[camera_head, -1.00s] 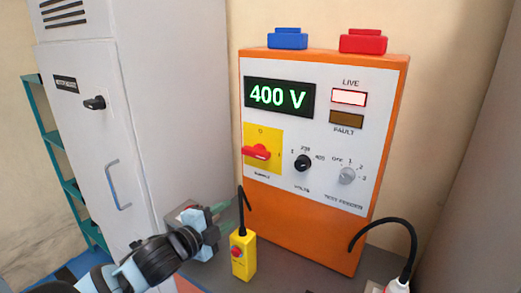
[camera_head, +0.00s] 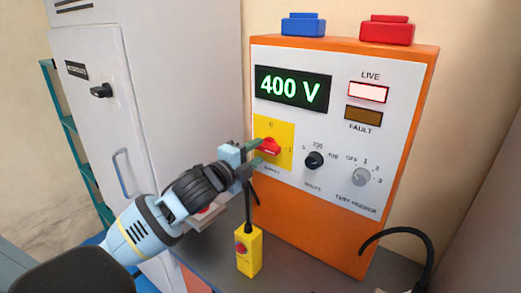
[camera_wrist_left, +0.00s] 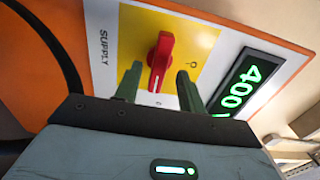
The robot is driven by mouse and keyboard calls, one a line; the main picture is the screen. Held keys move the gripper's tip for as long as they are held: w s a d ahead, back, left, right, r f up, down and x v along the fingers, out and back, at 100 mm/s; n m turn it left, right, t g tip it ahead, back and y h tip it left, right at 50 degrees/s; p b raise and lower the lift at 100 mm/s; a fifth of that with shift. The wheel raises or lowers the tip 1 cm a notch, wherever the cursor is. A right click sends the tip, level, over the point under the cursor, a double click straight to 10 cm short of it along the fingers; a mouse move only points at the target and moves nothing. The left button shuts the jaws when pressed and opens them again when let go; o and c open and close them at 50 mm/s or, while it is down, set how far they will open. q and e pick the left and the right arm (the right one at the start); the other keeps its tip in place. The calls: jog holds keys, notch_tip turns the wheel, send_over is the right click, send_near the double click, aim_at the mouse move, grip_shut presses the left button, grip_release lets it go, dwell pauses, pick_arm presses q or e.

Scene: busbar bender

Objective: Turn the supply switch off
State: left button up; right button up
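The supply switch (camera_head: 268,147) is a red handle on a yellow plate (camera_head: 288,135) on the front of the orange test panel (camera_head: 335,130). Its handle lies roughly level, toward the "I" mark. My left gripper (camera_head: 258,151) is open in front of the switch. In the left wrist view, the red handle (camera_wrist_left: 161,62) stands between and just beyond the two green fingertips (camera_wrist_left: 158,80), with a gap to each side. I cannot tell whether the fingers touch it. The display (camera_head: 291,88) reads 400 V and the LIVE lamp (camera_head: 368,92) is lit. My right gripper is not in view.
A black volts knob (camera_head: 314,160) and a grey test feeder knob (camera_head: 361,176) sit right of the switch. A yellow pendant box (camera_head: 249,252) stands on the bench below. A grey cabinet (camera_head: 150,110) stands at left. Blue and red blocks top the panel.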

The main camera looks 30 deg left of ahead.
aim_at(266, 146)
pick_arm(q)
jog(key=shift+w+d, duration=0.1)
jog(key=shift+w, duration=1.35)
grip_shut()
